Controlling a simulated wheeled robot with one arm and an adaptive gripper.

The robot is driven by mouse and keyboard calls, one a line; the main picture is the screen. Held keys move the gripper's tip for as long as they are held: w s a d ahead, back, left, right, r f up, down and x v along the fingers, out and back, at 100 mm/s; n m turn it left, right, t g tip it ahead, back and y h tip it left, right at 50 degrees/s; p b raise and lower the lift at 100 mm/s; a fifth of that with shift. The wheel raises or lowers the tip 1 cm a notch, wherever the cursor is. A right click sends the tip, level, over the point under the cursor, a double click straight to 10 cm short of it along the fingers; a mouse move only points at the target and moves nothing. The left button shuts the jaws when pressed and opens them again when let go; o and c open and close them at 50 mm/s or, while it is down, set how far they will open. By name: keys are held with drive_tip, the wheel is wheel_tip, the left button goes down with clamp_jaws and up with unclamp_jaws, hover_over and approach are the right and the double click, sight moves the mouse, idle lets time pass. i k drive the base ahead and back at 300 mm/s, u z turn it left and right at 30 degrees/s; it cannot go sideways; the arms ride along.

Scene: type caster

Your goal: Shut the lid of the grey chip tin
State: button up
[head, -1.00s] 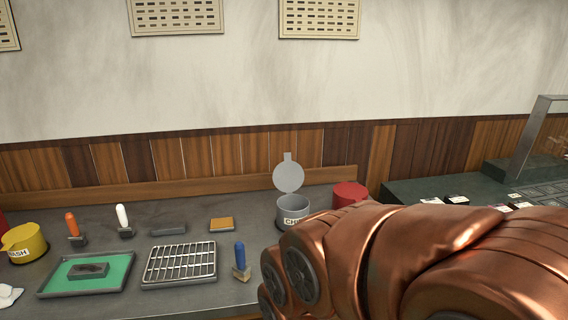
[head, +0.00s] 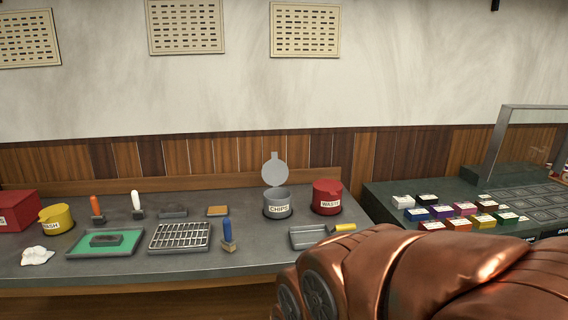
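The grey chip tin (head: 277,208), labelled CHIPS, stands on the grey bench toward its back right. Its round grey lid (head: 275,172) stands upright on the back of the rim, its tab pointing up, so the tin is open. My copper-coloured arm fills the lower right of the head view, in front of the bench and apart from the tin. My gripper is not visible.
A red WASTE tin (head: 327,198) stands close to the right of the chip tin. In front lie a metal tray with a yellow-handled tool (head: 309,237) and a blue-handled tool (head: 227,233). A wire rack (head: 180,237) and green-lined tray (head: 97,243) lie left.

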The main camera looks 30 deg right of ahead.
sight(275, 172)
drive_tip(key=u, duration=0.35)
drive_tip(key=k, duration=0.25)
drive_tip(key=z, duration=1.25)
drive_tip(key=i, duration=1.95)
drive_tip(key=u, duration=1)
